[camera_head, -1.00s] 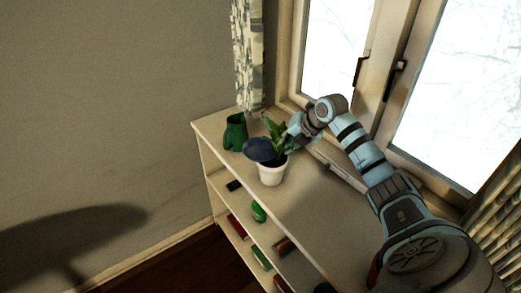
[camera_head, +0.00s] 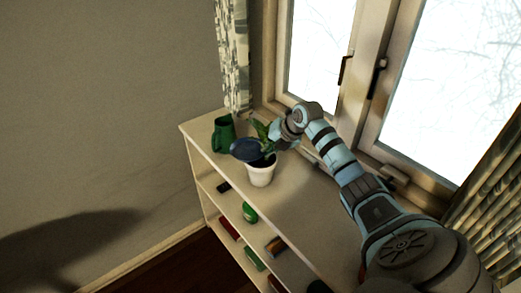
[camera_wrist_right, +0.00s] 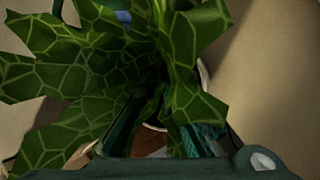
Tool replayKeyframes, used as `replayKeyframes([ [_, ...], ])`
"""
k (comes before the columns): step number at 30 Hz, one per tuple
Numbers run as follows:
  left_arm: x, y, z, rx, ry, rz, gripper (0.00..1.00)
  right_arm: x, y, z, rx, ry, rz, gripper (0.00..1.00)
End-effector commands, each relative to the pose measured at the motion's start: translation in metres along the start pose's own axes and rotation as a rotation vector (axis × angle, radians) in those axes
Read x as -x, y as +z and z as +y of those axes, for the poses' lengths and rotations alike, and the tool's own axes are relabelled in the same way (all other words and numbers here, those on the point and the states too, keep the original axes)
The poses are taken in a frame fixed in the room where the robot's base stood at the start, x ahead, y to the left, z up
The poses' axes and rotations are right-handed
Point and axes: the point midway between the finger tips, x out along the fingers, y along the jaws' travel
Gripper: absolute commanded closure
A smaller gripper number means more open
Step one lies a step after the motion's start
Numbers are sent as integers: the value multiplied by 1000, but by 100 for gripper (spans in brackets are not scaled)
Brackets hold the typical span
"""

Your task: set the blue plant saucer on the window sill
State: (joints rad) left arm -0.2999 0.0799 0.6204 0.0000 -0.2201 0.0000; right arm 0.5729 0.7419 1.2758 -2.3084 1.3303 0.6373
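The blue plant saucer (camera_head: 246,150) is a dark blue disc at the front left of a potted plant (camera_head: 262,131) on the shelf top. It looks tilted against the leaves or pot rim; its exact support is unclear. My right gripper (camera_head: 276,137) is at the plant's back right, partly hidden by leaves. In the right wrist view its fingers (camera_wrist_right: 165,130) are apart, with green leaves (camera_wrist_right: 75,60) between and in front of them. A small blue patch shows at the top among the leaves. The window sill (camera_head: 264,110) runs behind the shelf. My left gripper is not in view.
The white pot (camera_head: 261,174) stands near the shelf's front edge. A green jug (camera_head: 222,134) stands to its left. The shelf unit (camera_head: 292,205) has small items on lower boards. Curtains (camera_head: 232,60) hang beside the window. The shelf top right of the pot is clear.

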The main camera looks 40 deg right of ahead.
Motion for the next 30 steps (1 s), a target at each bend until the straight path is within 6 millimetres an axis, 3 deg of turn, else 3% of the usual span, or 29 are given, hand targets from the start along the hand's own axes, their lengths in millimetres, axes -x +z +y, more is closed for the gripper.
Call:
replayKeyframes([
  [7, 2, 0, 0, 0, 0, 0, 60, 34, 16, 20, 2, 4, -5, 100],
  [15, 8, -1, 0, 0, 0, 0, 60, 119, 50, 69, 0, 6, -5, 100],
  [18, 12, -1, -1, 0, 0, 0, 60, 142, 60, 82, 0, 5, -4, 100],
  [23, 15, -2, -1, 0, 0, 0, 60, 160, 66, 92, -1, 2, -1, 100],
  [30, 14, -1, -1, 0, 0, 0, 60, 162, 67, 92, 0, 1, -1, 100],
])
